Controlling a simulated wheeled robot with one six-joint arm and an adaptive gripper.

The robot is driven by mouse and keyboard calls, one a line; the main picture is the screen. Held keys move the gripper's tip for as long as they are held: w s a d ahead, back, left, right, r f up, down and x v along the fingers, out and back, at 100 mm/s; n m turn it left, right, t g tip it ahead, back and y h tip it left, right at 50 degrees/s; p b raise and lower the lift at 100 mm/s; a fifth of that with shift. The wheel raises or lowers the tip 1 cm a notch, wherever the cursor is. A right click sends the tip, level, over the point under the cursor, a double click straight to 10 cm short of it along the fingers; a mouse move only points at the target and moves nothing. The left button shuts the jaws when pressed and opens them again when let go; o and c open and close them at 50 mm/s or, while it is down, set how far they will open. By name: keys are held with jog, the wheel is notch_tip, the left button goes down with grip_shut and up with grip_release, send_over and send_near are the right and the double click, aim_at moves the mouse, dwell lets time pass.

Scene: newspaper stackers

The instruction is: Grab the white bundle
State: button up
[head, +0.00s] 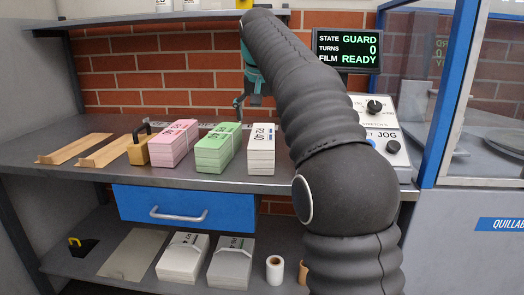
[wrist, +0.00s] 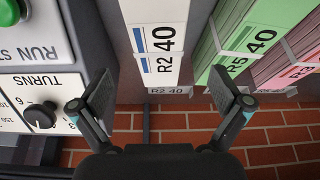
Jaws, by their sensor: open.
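The white bundle (head: 261,150) stands on the bench, right of the green bundle (head: 217,148), with a label reading R2 40. It also shows at the top middle of the wrist view (wrist: 158,40), lined up between the fingers but beyond their tips. My gripper (wrist: 161,95) is open and empty, its two pads spread apart. In the head view my gripper is partly hidden behind my arm, above and behind the bundles. I see no contact with the white bundle.
A control box (head: 382,135) with knobs is right. Two pale bundles (head: 183,258) lie on the lower shelf. A brick wall (head: 150,75) closes the back.

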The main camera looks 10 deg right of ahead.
aim_at(263, 134)
jog(key=b+x, duration=0.2)
jog(key=x, duration=0.7)
jog(key=shift+w+d, duration=0.2)
jog(key=shift+w, duration=0.05)
jog(key=c, duration=1.6)
jog(key=shift+r, duration=0.1)
jog(key=c, duration=0.3)
jog(key=shift+r, duration=0.1)
